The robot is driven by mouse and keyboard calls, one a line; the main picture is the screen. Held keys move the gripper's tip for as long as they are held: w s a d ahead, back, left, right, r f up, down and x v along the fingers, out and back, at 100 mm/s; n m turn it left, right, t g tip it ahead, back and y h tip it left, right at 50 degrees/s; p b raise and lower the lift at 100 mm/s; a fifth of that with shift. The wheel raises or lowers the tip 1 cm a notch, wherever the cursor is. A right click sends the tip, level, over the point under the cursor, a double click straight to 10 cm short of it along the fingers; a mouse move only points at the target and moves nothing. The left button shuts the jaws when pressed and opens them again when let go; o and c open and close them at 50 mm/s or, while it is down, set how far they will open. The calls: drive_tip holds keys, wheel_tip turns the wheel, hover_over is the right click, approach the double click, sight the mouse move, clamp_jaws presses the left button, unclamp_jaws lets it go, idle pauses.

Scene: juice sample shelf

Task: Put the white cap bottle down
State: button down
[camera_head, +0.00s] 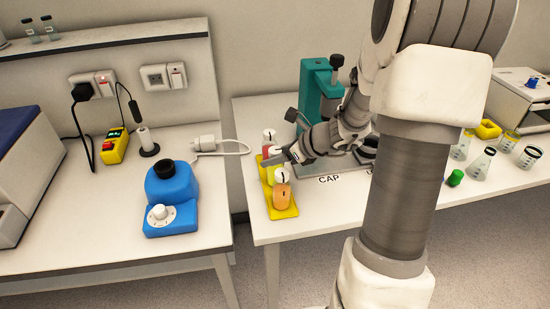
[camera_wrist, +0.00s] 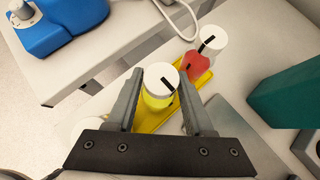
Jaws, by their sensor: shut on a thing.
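My gripper (camera_head: 287,156) is over the yellow tray at the left end of the right table. In the wrist view my gripper (camera_wrist: 165,105) is shut on a yellow bottle (camera_wrist: 155,101) with a white cap (camera_wrist: 161,78) bearing a black mark. The bottle looks upright, over or on the yellow tray (camera_wrist: 150,122); I cannot tell whether its base touches. An orange bottle (camera_head: 282,196) with a white cap stands at the tray's near end. My gripper hides most of the held bottle in the head view.
A teal device (camera_head: 314,90) stands behind the tray, with the label CAP on the table in front. Flasks (camera_head: 481,165) and a green cap (camera_head: 455,177) are at the right. A blue device (camera_head: 171,200) is on the left table, across a gap.

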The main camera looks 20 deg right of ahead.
drive_tip(key=shift+f, duration=0.2)
drive_tip(key=shift+c, duration=1.4)
unclamp_jaws()
drive_tip(key=shift+r, duration=0.1)
drive_tip(key=shift+r, duration=0.15)
drive_tip(key=shift+d+r, duration=0.1)
drive_tip(key=shift+r, duration=0.1)
drive_tip(key=p+v, duration=0.2)
drive_tip(key=v, duration=0.9)
drive_tip(key=shift+s+r, duration=0.2)
drive_tip(key=shift+s, duration=0.1)
drive_tip(key=shift+d, duration=0.1)
